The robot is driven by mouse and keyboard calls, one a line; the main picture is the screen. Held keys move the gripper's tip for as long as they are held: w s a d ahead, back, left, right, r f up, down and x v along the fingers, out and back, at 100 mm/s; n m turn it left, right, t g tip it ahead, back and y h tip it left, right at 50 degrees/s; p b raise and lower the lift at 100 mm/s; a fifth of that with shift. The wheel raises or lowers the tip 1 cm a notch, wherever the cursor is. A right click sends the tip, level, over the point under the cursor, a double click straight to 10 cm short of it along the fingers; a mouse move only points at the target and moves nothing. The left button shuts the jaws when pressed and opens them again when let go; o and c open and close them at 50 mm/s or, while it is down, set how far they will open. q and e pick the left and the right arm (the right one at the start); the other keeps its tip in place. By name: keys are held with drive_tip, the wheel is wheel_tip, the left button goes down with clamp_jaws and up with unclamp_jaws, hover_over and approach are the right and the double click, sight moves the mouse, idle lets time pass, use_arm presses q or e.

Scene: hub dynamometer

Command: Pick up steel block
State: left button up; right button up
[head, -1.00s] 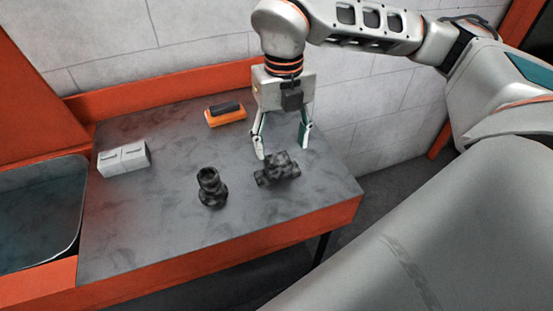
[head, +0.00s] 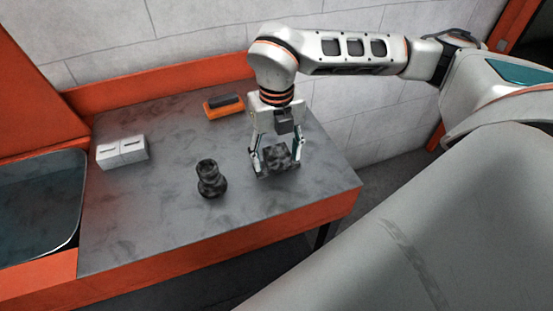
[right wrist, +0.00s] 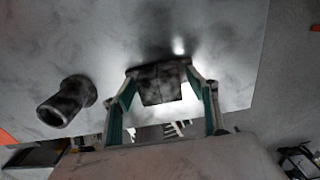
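The steel block, a dark mottled stepped block (head: 281,158), lies on the grey bench top (head: 160,215) toward its right side. My right gripper (head: 277,163) points down over it, with one finger on each side. In the right wrist view the block (right wrist: 160,84) sits between the teal finger pads of the gripper (right wrist: 160,88). The fingers look spread about as wide as the block; whether the pads touch it is hard to tell. The block appears to rest on the bench. My left gripper is not in view.
A dark upright round fitting (head: 211,180) stands left of the block; it also shows in the right wrist view (right wrist: 66,101). An orange holder with a dark top (head: 224,107) and a white two-part box (head: 122,152) stand further back. A basin (head: 40,205) is at left.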

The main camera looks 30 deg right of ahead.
sight(277, 150)
clamp_jaws()
drive_tip(key=shift+r, duration=0.1)
wheel_tip(277, 150, up, 20)
drive_tip(key=p, duration=0.1)
idle(0.5)
